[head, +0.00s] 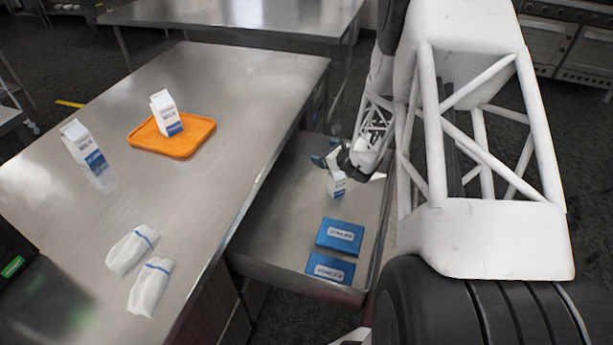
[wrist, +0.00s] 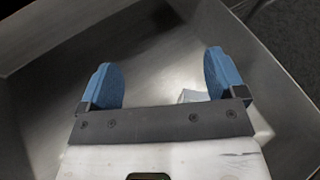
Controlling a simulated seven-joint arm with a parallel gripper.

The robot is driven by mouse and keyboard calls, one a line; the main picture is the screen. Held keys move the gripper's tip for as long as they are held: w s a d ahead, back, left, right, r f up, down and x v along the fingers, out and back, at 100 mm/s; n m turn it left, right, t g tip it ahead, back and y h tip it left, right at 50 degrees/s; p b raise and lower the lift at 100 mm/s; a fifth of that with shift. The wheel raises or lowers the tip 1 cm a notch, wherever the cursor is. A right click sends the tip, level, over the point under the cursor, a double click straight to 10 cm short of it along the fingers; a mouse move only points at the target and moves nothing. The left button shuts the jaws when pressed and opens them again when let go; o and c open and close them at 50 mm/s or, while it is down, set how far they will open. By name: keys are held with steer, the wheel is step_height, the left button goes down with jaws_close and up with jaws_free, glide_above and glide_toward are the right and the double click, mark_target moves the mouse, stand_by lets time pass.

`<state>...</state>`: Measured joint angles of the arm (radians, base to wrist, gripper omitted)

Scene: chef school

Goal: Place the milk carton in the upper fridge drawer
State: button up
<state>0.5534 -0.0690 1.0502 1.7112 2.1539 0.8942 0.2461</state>
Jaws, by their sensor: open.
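A white and blue milk carton (head: 337,185) is in the open drawer (head: 290,222) and looks upright. My gripper (head: 333,158) is low in the drawer beside the carton's top, partly hidden by my own arm. In the wrist view the blue fingers of my gripper (wrist: 162,76) are spread apart. A pale piece, likely the carton (wrist: 190,96), shows near the right finger, mostly hidden by the gripper body. Two similar cartons stand on the table, one on an orange tray (head: 193,140) (that carton (head: 166,112)), the other bare on the steel (head: 84,146).
Two blue boxes (head: 340,236) (head: 330,268) lie in the near part of the drawer. Two white cloths (head: 132,250) (head: 150,288) lie on the steel table (head: 225,85). The drawer's metal walls surround my gripper. The far part of the drawer looks clear in the wrist view.

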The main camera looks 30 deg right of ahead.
steer(key=s+a+r+n+g+y, duration=0.3)
steer(key=s+a+r+n+g, duration=0.15)
steer(key=a+r+n, duration=0.55)
steer(key=s+a+r+n+g+y, duration=0.25)
steer(key=s+a+r+n, duration=0.35)
steer(key=a+r, duration=0.7)
steer(key=s+a+r+n+g+h, duration=0.1)
steer(key=s+r+n+h, duration=0.2)
steer(key=s, duration=0.6)
steer(key=s+a+r+n+g+h, duration=0.1)
steer(key=s+a+r+n+h, duration=0.1)
steer(key=s+r+n, duration=0.2)
steer(key=s+a+r+n+g+h, duration=0.1)
steer(key=s+r+n+h, duration=0.2)
steer(key=s+n, duration=0.5)
steer(key=s+r, duration=0.1)
steer(key=s, duration=0.5)
steer(key=shift+a+g+h, duration=0.25)
steer(key=shift+g+h, duration=0.05)
steer(key=shift+h, duration=0.05)
steer(key=shift+c, duration=0.3)
